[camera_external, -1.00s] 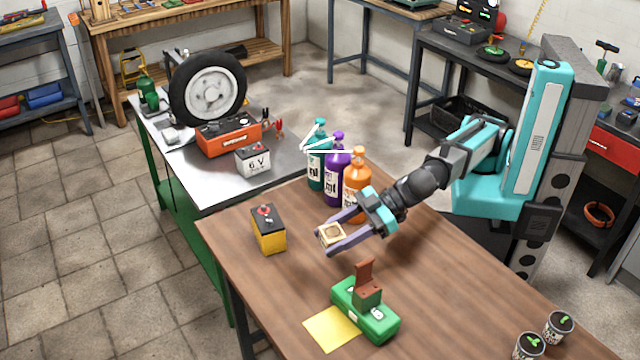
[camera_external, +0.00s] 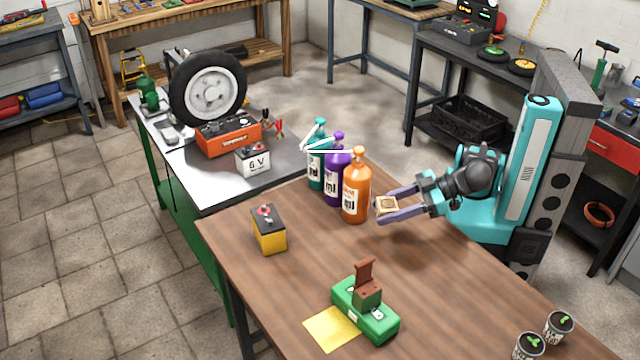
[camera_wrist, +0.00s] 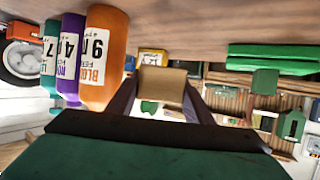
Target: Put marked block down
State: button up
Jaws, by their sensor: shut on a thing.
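The marked block (camera_external: 387,205) is a small pale wooden block with a dark mark on its top. My gripper (camera_external: 390,207) is shut on it, with a purple finger on each side. It is held above the wooden table (camera_external: 300,270), just right of the orange bottle. In the wrist view the block (camera_wrist: 162,85) shows between the two fingers, with a plain tan face toward the camera. A green vise-like device (camera_external: 365,312) with a brown upright part stands at the table's front, beside a yellow square (camera_external: 331,329).
Teal (camera_external: 317,172), purple (camera_external: 335,175) and orange (camera_external: 356,190) bottles stand close to the block's left. A yellow battery (camera_external: 269,230) stands at the table's left. Two cups (camera_external: 559,327) stand at the front right. The table's middle is clear.

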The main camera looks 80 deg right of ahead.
jog(key=s+d+f+m+h+b, duration=0.1)
jog(key=s+d+b, duration=0.1)
jog(key=d, duration=0.2)
jog(key=s+d+f+m+h+b, duration=0.1)
jog(key=s+d+b, duration=0.1)
jog(key=d+b, duration=0.1)
jog(key=s+d+f+h+b, duration=0.1)
jog(key=s+d+f+b, duration=0.1)
jog(key=d, duration=0.3)
jog(key=shift+s+d+m, duration=0.1)
jog(key=shift+s+m, duration=0.3)
jog(key=shift+s, duration=0.15)
jog(key=shift+s+d+r+h, duration=0.1)
jog(key=shift+s+d+h, duration=0.05)
jog(key=shift+d+h, duration=0.15)
jog(key=shift+a, duration=0.1)
